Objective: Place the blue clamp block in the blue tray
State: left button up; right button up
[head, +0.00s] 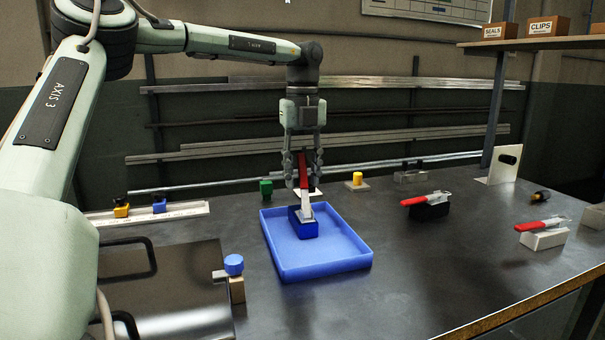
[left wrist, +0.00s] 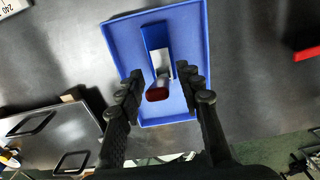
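The blue clamp block (head: 306,230) is inside the blue tray (head: 322,271), near its back left part, and appears to rest on the tray floor. Its metal lever and red handle (head: 303,170) stand upright. My left gripper (head: 303,180) is above the tray, pointing down, with its fingers on either side of the handle. In the left wrist view the left gripper (left wrist: 163,78) shows gaps beside the red handle end, so it is open. The clamp block (left wrist: 154,38) and tray (left wrist: 118,42) also show there. My right gripper is not in view.
A black clamp block with red handle (head: 428,207) and a white one (head: 543,237) stand to the right. A green block (head: 266,188) and a yellow cylinder (head: 357,178) stand behind the tray. A dark plate (head: 165,290) lies left.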

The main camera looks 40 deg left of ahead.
pick_arm(q)
notch_tip(320, 180, up, 12)
dwell(0.5)
